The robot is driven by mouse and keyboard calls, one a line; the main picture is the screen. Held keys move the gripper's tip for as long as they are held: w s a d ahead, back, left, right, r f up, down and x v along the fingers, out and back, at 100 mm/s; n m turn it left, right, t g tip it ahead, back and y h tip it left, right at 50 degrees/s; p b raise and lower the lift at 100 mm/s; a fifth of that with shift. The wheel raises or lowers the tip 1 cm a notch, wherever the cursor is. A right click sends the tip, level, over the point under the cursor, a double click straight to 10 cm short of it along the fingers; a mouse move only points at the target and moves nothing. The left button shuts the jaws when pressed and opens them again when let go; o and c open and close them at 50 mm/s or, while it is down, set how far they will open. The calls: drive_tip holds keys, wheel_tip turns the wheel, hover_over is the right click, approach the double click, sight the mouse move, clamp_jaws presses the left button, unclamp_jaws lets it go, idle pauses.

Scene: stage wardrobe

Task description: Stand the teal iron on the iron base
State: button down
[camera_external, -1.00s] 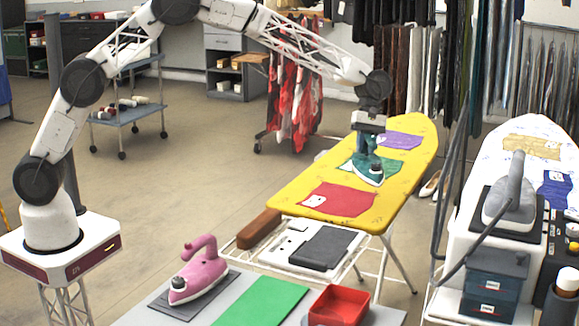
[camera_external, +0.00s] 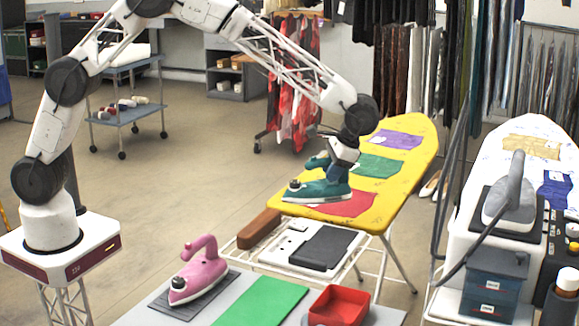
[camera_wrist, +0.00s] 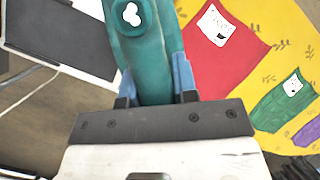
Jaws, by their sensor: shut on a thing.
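The teal iron (camera_external: 318,191) is in my gripper (camera_external: 340,160), above the near end of the yellow ironing board. Its soleplate faces down and its nose points left in the external view. In the wrist view the teal iron (camera_wrist: 148,45) runs up between the two blue fingers of my gripper (camera_wrist: 153,78), which are shut on it. The iron base seems to be the dark grey plate (camera_external: 325,247) on the white rack at the board's near end. This plate (camera_wrist: 65,38) also shows at upper left in the wrist view, bare and apart from the iron.
The yellow board (camera_external: 410,165) carries red (camera_external: 345,207), green (camera_external: 378,166) and purple (camera_external: 397,140) cloths. A brown block (camera_external: 259,229) lies left of the plate. A pink iron (camera_external: 198,275), green mat (camera_external: 262,301) and red tray (camera_external: 338,306) are in front. A grey iron (camera_external: 511,198) stands right.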

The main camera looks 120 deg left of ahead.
drive_tip(key=s+d+m+t+y, duration=0.2)
drive_tip(key=s+d+m, duration=0.3)
drive_tip(key=d+m, duration=0.6)
drive_tip(key=s+d+f+m+t+y, duration=0.1)
drive_tip(key=s+d+m+t+y, duration=0.2)
drive_tip(key=d+m, duration=0.8)
drive_tip(key=shift+s+d+f+m+t+y, duration=0.25)
drive_tip(key=shift+s+m+t, duration=0.8)
drive_tip(key=shift+m, duration=1.05)
drive_tip(key=shift+a, duration=0.1)
drive_tip(key=w+a+f, duration=0.1)
drive_tip(key=w+a, duration=0.2)
drive_tip(key=w, duration=1.2)
drive_tip(key=shift+w+f, duration=0.2)
drive_tip(key=shift+w, duration=0.15)
drive_tip(key=shift+f, duration=1.75)
drive_tip(key=shift+f, duration=0.1)
